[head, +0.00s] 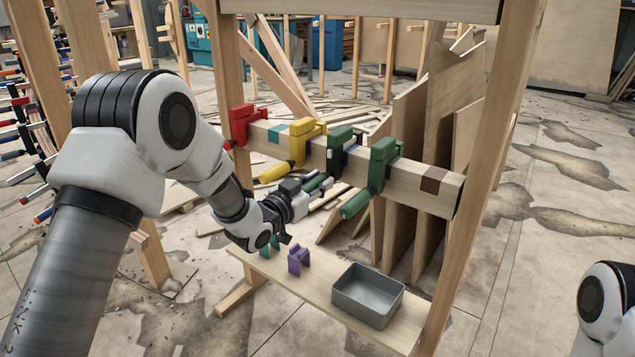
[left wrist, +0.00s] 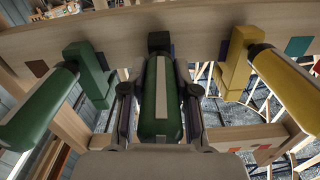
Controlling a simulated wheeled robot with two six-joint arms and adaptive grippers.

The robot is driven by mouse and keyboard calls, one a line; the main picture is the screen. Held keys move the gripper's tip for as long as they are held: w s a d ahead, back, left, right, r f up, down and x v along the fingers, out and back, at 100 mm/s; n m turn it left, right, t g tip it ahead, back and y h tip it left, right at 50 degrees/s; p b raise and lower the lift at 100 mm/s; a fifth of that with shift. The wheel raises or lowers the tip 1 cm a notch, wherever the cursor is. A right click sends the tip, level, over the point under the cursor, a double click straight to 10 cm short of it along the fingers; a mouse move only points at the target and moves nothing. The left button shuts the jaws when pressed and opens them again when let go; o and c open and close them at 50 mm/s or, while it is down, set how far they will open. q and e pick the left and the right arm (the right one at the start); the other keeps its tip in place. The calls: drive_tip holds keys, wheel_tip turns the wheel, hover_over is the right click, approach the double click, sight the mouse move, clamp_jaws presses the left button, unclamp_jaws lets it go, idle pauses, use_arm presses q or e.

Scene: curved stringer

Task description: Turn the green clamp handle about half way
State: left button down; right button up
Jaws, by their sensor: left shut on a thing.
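A wooden beam (head: 425,183) carries red (head: 240,122), yellow (head: 303,138) and two green clamps. My left gripper (head: 314,188) is at the green clamp (head: 338,143) between the yellow one and the other green one (head: 380,165). In the left wrist view, the gripper (left wrist: 161,110) is shut on that clamp's green handle (left wrist: 160,120), with a finger on each side. A pale stripe runs along the handle. The other green clamp (left wrist: 95,75) and the yellow clamp (left wrist: 236,62) flank it. My right gripper is out of view; only part of that arm shows.
Below the beam, a wooden shelf (head: 268,266) holds a grey metal bin (head: 368,294) and a purple block (head: 299,259). Wooden posts stand at both ends of the beam. Tall boards (head: 405,170) lean behind it. The neighbouring clamp handles stick out close to my left gripper.

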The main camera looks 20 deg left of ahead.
use_arm(q)
drive_tip(key=m, duration=0.8)
drive_tip(key=shift+d+f, duration=0.1)
drive_tip(key=shift+f, duration=0.05)
drive_tip(key=m+b, duration=0.1)
drive_tip(key=m, duration=0.3)
drive_tip(key=shift+f, duration=0.1)
drive_tip(key=shift+s+m+b, duration=0.1)
drive_tip(key=shift+m+b, duration=0.4)
drive_tip(key=shift+m, duration=1.6)
drive_tip(key=c, duration=0.9)
unclamp_jaws()
drive_tip(key=shift+o, duration=0.2)
